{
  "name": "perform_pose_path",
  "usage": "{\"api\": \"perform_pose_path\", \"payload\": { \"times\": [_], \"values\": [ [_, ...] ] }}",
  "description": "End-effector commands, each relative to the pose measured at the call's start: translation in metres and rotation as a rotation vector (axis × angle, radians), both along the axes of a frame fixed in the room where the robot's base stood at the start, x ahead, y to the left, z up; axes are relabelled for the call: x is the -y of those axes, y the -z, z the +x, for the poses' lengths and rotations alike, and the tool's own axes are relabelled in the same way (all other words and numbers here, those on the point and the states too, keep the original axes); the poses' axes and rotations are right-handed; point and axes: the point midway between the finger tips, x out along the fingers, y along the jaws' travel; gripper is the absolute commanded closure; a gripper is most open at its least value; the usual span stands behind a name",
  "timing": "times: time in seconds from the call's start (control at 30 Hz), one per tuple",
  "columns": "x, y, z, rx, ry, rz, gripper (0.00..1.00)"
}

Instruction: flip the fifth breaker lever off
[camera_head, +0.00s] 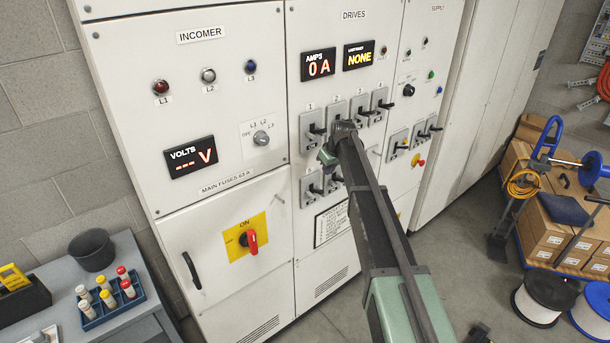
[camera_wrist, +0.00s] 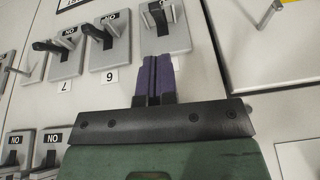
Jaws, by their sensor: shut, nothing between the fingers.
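In the wrist view, which is upside down, the breaker plate (camera_wrist: 178,38) beside the one numbered 6 carries the fifth breaker lever (camera_wrist: 158,14), a dark handle standing out from the plate. Its number is hidden behind my gripper (camera_wrist: 154,60). My purple fingers are shut and empty, close to the edge of this plate; I cannot tell whether they touch it. In the head view my gripper (camera_head: 327,157) is in front of the drives panel, between the upper and lower breaker rows. The leftmost lower breaker (camera_head: 311,187) shows just below it.
Breakers 6 (camera_wrist: 105,38) and 7 (camera_wrist: 68,50) stand beside the fifth, levers protruding. Upper-row breakers (camera_wrist: 48,145) marked ON lie close by. A red switch (camera_head: 252,240) is on the incomer cabinet. A bench (camera_head: 150,325) at left holds a fuse tray (camera_head: 110,300). Boxes and reels stand right.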

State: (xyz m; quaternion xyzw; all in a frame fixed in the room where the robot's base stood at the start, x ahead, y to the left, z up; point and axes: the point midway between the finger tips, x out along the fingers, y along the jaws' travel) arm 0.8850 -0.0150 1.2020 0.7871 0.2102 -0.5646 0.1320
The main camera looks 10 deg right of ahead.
Motion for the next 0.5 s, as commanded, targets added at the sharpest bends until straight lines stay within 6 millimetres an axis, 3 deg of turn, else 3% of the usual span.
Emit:
{"api": "perform_pose_path", "payload": {
  "times": [0.5],
  "values": [
    [-0.0014,0.009,0.0008,0.026,-0.062,-0.017,1.0]
  ]
}}
